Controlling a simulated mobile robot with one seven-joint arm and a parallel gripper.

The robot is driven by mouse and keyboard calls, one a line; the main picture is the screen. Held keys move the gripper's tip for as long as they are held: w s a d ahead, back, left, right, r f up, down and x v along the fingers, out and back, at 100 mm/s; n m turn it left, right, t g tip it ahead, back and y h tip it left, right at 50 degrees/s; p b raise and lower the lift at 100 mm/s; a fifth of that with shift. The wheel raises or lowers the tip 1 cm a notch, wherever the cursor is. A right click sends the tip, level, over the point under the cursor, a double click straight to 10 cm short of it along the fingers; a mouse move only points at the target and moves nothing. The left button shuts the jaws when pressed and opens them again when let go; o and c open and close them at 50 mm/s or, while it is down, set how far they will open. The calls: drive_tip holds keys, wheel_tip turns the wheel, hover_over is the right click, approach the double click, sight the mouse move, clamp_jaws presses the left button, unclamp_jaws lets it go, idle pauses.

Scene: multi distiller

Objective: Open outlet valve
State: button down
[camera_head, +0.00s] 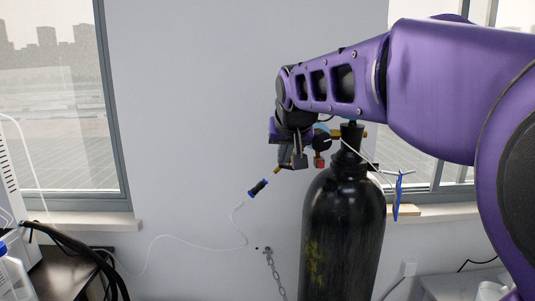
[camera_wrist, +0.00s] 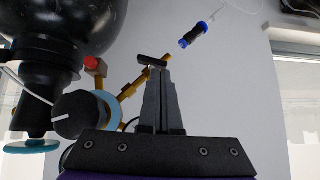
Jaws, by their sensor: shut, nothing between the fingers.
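A black gas cylinder (camera_head: 343,235) stands upright in the head view, with a brass regulator on its top. In the wrist view its rounded top (camera_wrist: 75,22) is at the upper left. Brass tubing (camera_wrist: 133,88) runs from the regulator to a short dark bar (camera_wrist: 152,60), possibly the outlet valve's handle. My gripper (camera_head: 299,163) is beside the regulator on its left. In the wrist view my gripper (camera_wrist: 156,75) is shut and empty, its fingertips close to the bar; I cannot tell whether they touch. The regulator is partly hidden behind my gripper in the head view.
A red part (camera_wrist: 92,63), a black knob (camera_wrist: 78,113) and a pale blue ring are close left of the fingers. A blue-and-black hose connector (camera_head: 258,187) with a thin white hose lies beyond the outlet. A chain (camera_head: 272,270) hangs on the wall. Windows flank the wall.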

drive_tip(key=shift+a+f, duration=0.1)
drive_tip(key=shift+a, duration=0.05)
drive_tip(key=n+h+b, duration=0.1)
drive_tip(key=h, duration=0.1)
drive_tip(key=a+n+h+b, duration=0.1)
drive_tip(key=shift+a+f+h+b, duration=0.1)
drive_tip(key=shift+f+h+b, duration=0.2)
drive_tip(key=shift+f+h, duration=0.1)
idle(0.3)
drive_tip(key=shift+a+f+n+t+h+b, duration=0.2)
drive_tip(key=shift+n+h+b, duration=0.2)
drive_tip(key=shift+h+b, duration=0.25)
drive_tip(key=shift+a+f+n+t+h+b, duration=0.1)
drive_tip(key=shift+f+n+h+b, duration=0.05)
drive_tip(key=shift+n+h+b, duration=0.4)
drive_tip(key=shift+a+f+b, duration=0.1)
drive_tip(key=shift+f+b, duration=0.05)
drive_tip(key=shift+b, duration=0.25)
idle(1.0)
idle(0.5)
